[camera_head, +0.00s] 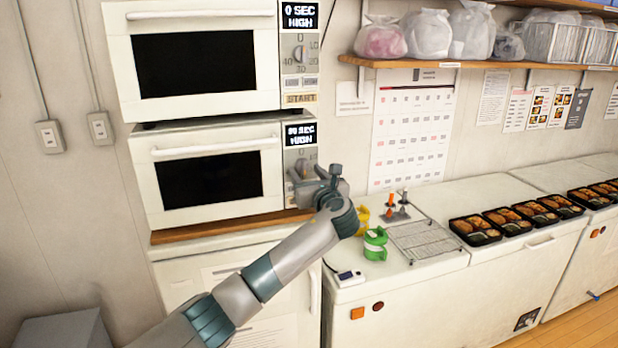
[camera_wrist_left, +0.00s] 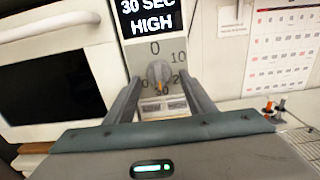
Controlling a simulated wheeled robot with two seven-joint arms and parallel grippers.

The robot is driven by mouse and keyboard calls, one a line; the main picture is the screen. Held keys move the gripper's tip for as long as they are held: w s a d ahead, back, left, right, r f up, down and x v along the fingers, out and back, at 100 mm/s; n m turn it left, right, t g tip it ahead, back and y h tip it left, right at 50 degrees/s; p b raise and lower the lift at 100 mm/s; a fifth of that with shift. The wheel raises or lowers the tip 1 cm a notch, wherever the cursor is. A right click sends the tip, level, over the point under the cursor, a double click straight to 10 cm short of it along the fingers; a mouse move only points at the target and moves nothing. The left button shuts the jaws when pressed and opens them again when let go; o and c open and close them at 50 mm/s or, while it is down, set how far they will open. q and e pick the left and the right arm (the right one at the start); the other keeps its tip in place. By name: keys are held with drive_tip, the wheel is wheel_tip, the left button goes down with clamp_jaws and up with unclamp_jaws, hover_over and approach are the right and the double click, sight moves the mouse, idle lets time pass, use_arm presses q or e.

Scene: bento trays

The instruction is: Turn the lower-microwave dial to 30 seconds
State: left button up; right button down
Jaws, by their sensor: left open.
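The lower microwave (camera_head: 165,140) is white with a dark window, and it also shows in the left wrist view (camera_wrist_left: 85,40). Its display (camera_wrist_left: 150,17) reads 30 SEC HIGH in the left wrist view. The grey dial (camera_wrist_left: 158,72) has an orange mark at its bottom, by the 30. My left gripper (camera_head: 310,172) is at the lower microwave's control panel and hides the dial in the head view. In the left wrist view my left gripper (camera_wrist_left: 161,80) is open, its fingers on either side of the dial; I cannot tell whether they touch it. My right gripper is not in view.
The upper microwave (camera_head: 200,15) stands on the lower one and its display reads 0 SEC HIGH. Several filled bento trays (camera_head: 475,230) are farther right.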

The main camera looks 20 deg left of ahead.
use_arm(q)
drive_tip(key=shift+b+v, duration=0.55)
drive_tip(key=shift+v, duration=0.35)
drive_tip(key=b+v, duration=0.6)
drive_tip(key=v, duration=0.9)
drive_tip(key=shift+s+d, duration=0.2)
drive_tip(key=shift+d, duration=0.05)
drive_tip(key=shift+f, duration=0.15)
